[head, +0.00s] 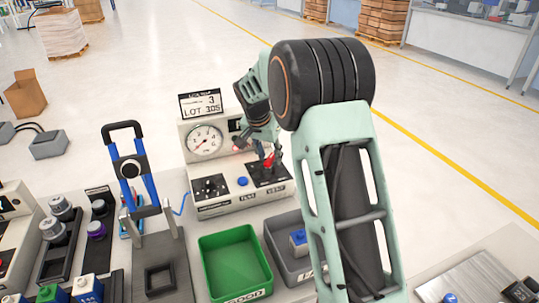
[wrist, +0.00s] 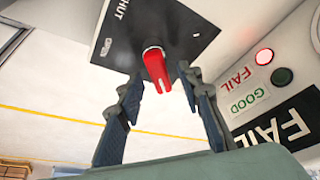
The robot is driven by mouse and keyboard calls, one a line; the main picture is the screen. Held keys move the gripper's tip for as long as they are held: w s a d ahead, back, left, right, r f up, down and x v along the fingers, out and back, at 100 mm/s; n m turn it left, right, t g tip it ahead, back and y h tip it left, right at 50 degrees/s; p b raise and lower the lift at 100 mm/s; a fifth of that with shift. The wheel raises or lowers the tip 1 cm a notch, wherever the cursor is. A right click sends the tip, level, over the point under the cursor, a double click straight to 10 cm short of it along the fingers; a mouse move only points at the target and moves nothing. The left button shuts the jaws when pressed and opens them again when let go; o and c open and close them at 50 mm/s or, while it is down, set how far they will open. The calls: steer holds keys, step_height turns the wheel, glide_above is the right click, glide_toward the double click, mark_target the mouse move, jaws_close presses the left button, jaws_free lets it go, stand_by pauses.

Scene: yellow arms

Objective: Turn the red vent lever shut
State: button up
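The red vent lever (wrist: 157,68) sits on a dark plate (wrist: 160,32) in the wrist view. The letters "HUT" show at the plate's left edge; a smaller mark near it is hard to read. The lever's handle points toward the bottom of the wrist picture, away from that lettering. My gripper (wrist: 161,78) is open, with one fingertip on each side of the lever and visible gaps between. In the head view my gripper (head: 262,150) reaches down over the right side of the test box (head: 222,203), partly covering the lever (head: 268,166).
The box carries a round gauge (head: 205,140), a blue button (head: 242,181) and a "LOT 305" display (head: 200,104). A green bin (head: 234,232) and a grey bin (head: 274,232) stand in front. A blue-handled clamp (head: 130,167) stands left. The FAIL lamp (wrist: 264,56) looks lit.

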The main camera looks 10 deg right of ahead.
jaws_close()
steer(key=shift+n, duration=0.4)
steer(key=n, duration=0.2)
steer(key=n+t+y, duration=0.1)
steer(key=shift+a+n+y, duration=0.15)
steer(key=shift+n+y, duration=0.15)
steer(key=shift+n, duration=0.1)
steer(key=n, duration=0.1)
steer(key=n+y, duration=0.1)
steer(key=n, duration=0.1)
steer(key=n+p, duration=0.1)
steer(key=shift+w+a+r+y, duration=0.1)
steer(key=shift+a+y, duration=0.15)
steer(key=shift+y, duration=0.15)
steer(key=n, duration=0.1)
steer(key=n+y+p, duration=0.1)
steer(key=n, duration=0.3)
steer(key=shift+a+g+y, duration=0.3)
steer(key=shift+g, duration=0.1)
steer(key=n, duration=0.1)
steer(key=n+p, duration=0.1)
steer(key=n+g+y, duration=0.1)
steer(key=n, duration=0.1)
steer(key=shift+s+a, duration=0.15)
steer(key=shift+s, duration=0.15)
steer(key=shift+n+p, duration=0.3)
